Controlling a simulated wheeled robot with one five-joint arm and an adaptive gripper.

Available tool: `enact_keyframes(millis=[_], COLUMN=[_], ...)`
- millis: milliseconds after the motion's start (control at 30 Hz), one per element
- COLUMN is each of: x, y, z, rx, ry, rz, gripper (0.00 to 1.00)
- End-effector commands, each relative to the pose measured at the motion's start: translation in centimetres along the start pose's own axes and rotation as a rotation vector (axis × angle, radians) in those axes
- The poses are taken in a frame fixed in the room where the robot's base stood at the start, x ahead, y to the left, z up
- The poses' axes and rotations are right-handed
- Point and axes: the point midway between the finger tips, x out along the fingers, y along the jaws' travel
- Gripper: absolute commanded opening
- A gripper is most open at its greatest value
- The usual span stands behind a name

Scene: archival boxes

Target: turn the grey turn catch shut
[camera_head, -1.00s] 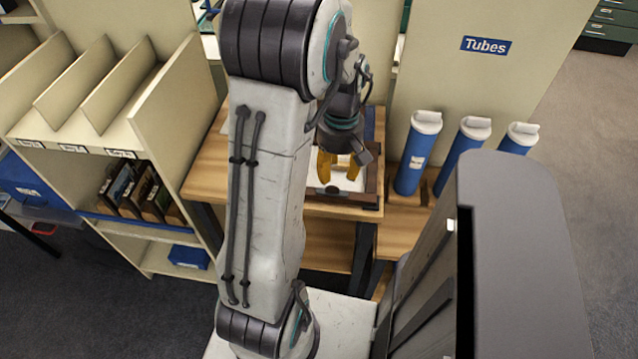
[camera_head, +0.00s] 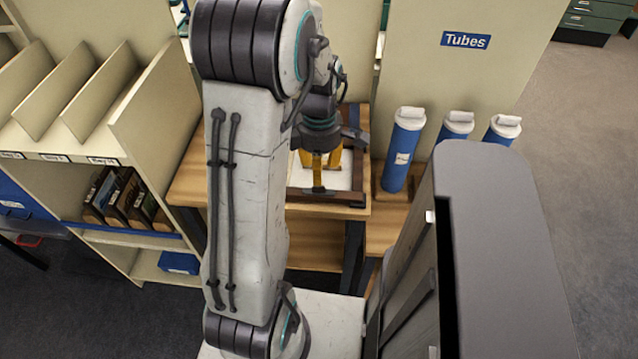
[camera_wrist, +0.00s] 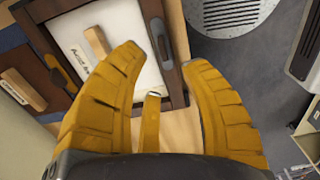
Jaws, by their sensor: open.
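The grey turn catch (camera_wrist: 163,47) is a small dark, rounded piece on the dark brown rail of a frame (camera_wrist: 183,82) in the wrist view. The frame surrounds a white sheet (camera_wrist: 122,30) with a label and a wooden block on it. My gripper (camera_wrist: 163,60) is open, its two yellow fingers apart, with the catch between their tips in the picture. Whether they touch it I cannot tell. A narrow yellow piece shows between the fingers. In the head view my gripper (camera_head: 325,180) is over the frame's front rail (camera_head: 335,197); the catch is not clear there.
The frame lies on a wooden table (camera_head: 188,187). Blue tubes (camera_head: 400,155) with white caps stand just right of it. A shelf with dividers (camera_head: 155,120) is at left. Another dark frame (camera_wrist: 30,65) lies left in the wrist view.

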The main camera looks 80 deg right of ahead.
Motion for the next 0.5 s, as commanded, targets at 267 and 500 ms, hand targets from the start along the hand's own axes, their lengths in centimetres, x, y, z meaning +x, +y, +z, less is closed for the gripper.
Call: enact_keyframes(millis=[267,500], x=[3.6,5.8], y=[-0.1,-0.1], z=[0.0,0.0], rx=[0.000,0.001], ry=[0.001,0.001], rz=[-0.005,-0.004], gripper=[0.40,0.40])
